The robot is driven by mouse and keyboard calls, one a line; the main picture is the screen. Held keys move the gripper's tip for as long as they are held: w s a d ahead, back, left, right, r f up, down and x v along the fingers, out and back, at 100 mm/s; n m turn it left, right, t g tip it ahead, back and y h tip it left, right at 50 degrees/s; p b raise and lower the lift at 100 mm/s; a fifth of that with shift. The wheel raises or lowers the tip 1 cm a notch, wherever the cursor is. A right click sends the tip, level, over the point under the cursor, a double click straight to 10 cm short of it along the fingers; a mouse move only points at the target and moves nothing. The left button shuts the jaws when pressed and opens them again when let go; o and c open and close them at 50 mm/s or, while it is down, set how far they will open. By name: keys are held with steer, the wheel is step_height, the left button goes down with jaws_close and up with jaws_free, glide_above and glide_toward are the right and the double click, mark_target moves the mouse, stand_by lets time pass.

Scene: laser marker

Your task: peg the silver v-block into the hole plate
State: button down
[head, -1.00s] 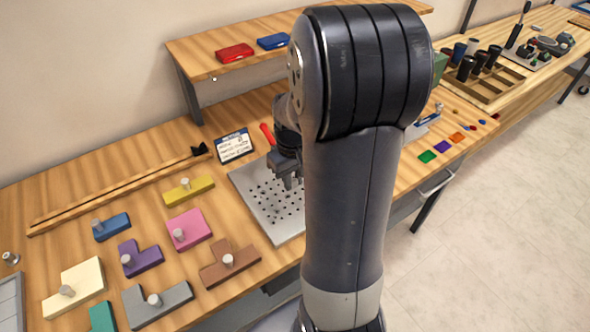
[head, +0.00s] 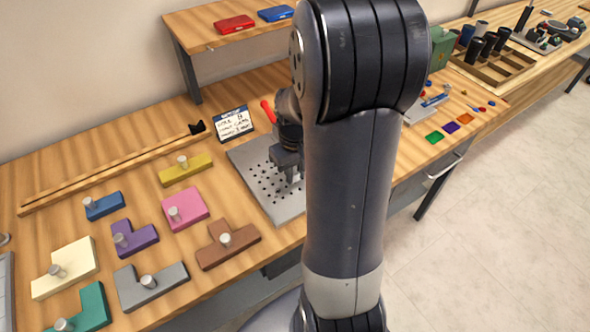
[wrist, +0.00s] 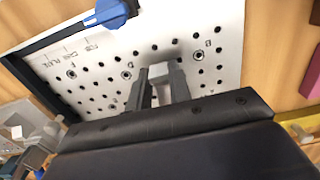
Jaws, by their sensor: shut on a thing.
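The hole plate (head: 245,157) lies on the bench, a grey plate with rows of dark holes; it fills much of the wrist view (wrist: 100,60). My gripper (head: 288,176) is over the right part of the plate in the head view, partly behind my own arm. In the wrist view my gripper (wrist: 160,82) is shut on the silver v-block (wrist: 158,71), a small light grey block between the fingertips. The block is over the holes. Its underside is hidden, so I cannot tell whether it touches the plate or sits in a hole.
A label card (head: 233,123) and a red-handled tool (head: 267,110) are behind the plate. Coloured knobbed blocks, such as the pink one (head: 187,210) and brown one (head: 229,245), lie left and in front. A blue-handled item (wrist: 110,12) is along the plate's edge.

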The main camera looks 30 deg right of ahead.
steer(key=shift+f+b, duration=0.45)
steer(key=shift+f, duration=0.15)
stand_by(0.6)
steer(key=c, duration=1.2)
jaws_free()
steer(key=shift+r, duration=0.15)
step_height(320, 180, up, 11)
steer(key=shift+f, duration=0.2)
step_height(320, 180, down, 11)
steer(key=shift+r, duration=0.1)
steer(key=shift+r+p, duration=0.3)
steer(key=shift+r, duration=0.05)
steer(key=shift+f, duration=0.1)
